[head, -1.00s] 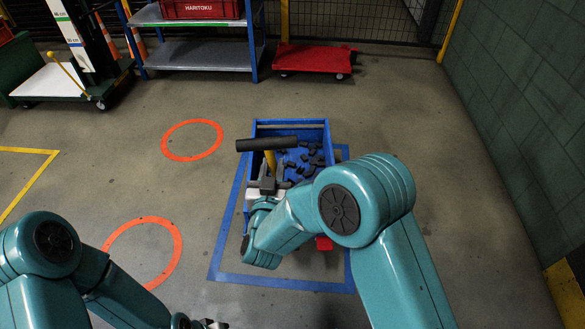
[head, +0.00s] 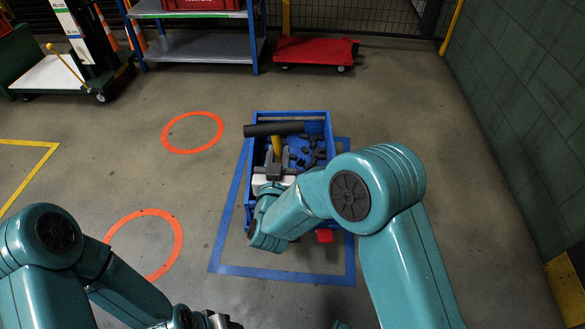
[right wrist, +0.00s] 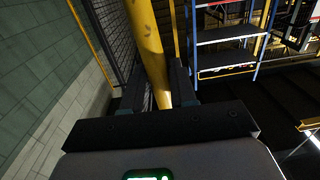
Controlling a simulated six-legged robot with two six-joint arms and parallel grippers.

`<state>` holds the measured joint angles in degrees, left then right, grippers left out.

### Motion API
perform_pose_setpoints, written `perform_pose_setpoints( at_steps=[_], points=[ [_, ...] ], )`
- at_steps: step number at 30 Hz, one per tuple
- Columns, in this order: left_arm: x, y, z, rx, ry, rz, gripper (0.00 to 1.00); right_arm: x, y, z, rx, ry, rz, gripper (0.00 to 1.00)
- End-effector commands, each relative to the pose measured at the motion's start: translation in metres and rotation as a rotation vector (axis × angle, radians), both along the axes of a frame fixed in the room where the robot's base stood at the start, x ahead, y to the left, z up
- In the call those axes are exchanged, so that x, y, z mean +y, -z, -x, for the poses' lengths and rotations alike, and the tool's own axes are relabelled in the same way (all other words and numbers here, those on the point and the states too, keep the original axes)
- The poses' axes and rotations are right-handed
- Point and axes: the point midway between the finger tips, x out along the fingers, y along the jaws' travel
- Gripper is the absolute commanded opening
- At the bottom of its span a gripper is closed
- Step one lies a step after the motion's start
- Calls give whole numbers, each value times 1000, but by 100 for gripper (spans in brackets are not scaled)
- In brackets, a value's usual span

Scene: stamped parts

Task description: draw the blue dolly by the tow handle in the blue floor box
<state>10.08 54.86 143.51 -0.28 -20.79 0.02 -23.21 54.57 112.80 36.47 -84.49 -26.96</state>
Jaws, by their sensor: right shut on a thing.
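The blue dolly (head: 328,128) is an open blue bin holding several small dark parts. Its far end reaches past the far line of the blue floor box (head: 285,273), a taped outline; its near part lies inside. The tow handle is a yellow post (head: 277,147) with a black crossbar (head: 262,129), over the dolly's left side. My right gripper (head: 275,164) is shut on the yellow post below the crossbar. In the right wrist view the post (right wrist: 147,45) stands between the fingers. My left gripper (head: 218,319) is mostly cut off at the bottom edge; its jaws are unclear.
Two orange floor rings (head: 192,132) lie left of the box. A red flat cart (head: 312,51) and a blue-framed shelf (head: 205,47) stand at the back. A green wall (head: 530,110) runs along the right. Floor between box and rings is clear.

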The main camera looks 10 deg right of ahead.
Motion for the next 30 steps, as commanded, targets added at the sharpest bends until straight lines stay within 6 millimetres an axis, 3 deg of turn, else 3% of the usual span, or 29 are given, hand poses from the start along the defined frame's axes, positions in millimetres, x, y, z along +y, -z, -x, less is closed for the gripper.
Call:
perform_pose_setpoints(
  at_steps=[30],
  points=[
    [0, 10, 0, 0, 0, 0, 52, -32, -2, -32, -6, 1, -3, 0]
  ],
)
